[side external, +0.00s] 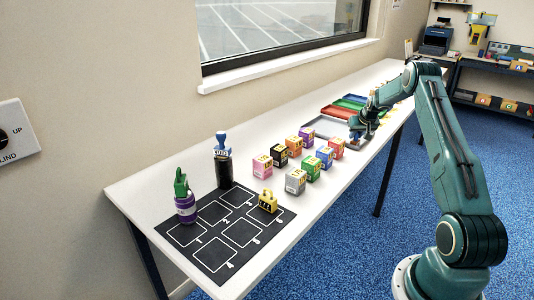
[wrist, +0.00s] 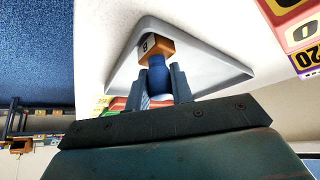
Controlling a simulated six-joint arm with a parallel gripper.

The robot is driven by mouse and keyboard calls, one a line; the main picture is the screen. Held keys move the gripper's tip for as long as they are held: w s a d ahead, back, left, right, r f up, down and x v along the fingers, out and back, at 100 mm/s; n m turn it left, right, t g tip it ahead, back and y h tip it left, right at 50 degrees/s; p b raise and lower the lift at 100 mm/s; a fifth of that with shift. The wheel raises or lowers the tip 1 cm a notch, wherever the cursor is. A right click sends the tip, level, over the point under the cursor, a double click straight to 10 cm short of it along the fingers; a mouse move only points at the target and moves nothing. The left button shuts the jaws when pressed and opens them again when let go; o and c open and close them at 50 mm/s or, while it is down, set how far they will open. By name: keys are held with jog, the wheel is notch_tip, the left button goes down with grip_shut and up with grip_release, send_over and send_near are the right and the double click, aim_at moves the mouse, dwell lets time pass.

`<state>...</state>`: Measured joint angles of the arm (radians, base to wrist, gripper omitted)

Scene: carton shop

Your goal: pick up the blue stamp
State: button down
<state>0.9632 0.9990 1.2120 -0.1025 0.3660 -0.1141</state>
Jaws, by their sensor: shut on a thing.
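In the wrist view the blue stamp (wrist: 157,76) has a rounded blue handle and a wooden block (wrist: 155,47) with a white, marked face. My gripper (wrist: 161,84) is shut on the handle, one finger on each side. The stamp is over the grey tray (wrist: 205,62); I cannot tell whether it touches the tray floor. In the side view my gripper (side external: 358,130) is at the right end of the grey tray (side external: 313,122), and the stamp is small and partly hidden there.
Several coloured numbered cubes (side external: 295,181) stand in front of the tray. Red, green and blue trays (side external: 340,111) lie behind it. A window wall borders the table.

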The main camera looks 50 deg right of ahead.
notch_tip(320, 180, up, 20)
dwell(0.6)
jog(key=shift+w+f, duration=0.1)
dwell(0.4)
